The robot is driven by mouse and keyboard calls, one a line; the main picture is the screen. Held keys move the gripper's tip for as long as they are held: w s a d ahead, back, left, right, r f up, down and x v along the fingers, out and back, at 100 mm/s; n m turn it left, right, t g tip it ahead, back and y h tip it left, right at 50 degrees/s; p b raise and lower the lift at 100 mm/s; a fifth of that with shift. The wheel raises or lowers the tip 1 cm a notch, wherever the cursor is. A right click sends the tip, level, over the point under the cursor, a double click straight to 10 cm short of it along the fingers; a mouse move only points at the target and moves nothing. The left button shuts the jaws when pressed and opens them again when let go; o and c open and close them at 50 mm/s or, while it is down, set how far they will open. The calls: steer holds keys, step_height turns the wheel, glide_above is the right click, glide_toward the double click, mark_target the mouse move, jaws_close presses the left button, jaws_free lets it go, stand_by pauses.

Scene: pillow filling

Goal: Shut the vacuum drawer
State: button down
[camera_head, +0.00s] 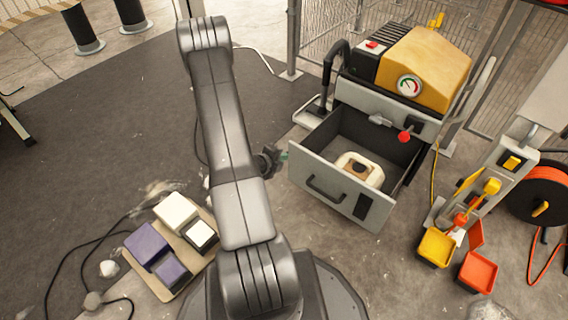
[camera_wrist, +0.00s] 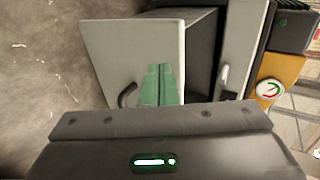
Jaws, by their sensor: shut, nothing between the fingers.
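The vacuum drawer (camera_head: 322,187) stands pulled open from the vacuum machine (camera_head: 388,97). Its pale front has a dark handle, and a cream piece with a square opening lies inside. In the wrist view the drawer front (camera_wrist: 128,50) fills the upper middle, with its handle at the lower left. My gripper (camera_head: 281,156) is at the left end of the drawer front, close to its edge. In the wrist view the green fingers (camera_wrist: 161,84) are shut, empty, and overlap the drawer front. I cannot tell whether they touch it.
A tray (camera_head: 166,287) with white and purple blocks lies on the floor at left. A stand with yellow and orange bins (camera_head: 437,246) and an orange reel (camera_head: 540,191) are at right. A wire fence (camera_head: 330,32) is behind. The dark mat (camera_head: 90,130) at left is mostly clear.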

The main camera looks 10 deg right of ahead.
mark_target(296, 148)
steer(key=w+d, duration=0.2)
steer(key=w+d+b, duration=0.1)
steer(key=shift+d+f, duration=0.25)
steer(key=shift+f, duration=0.05)
steer(key=shift+w+d, duration=0.1)
steer(key=shift+d, duration=0.05)
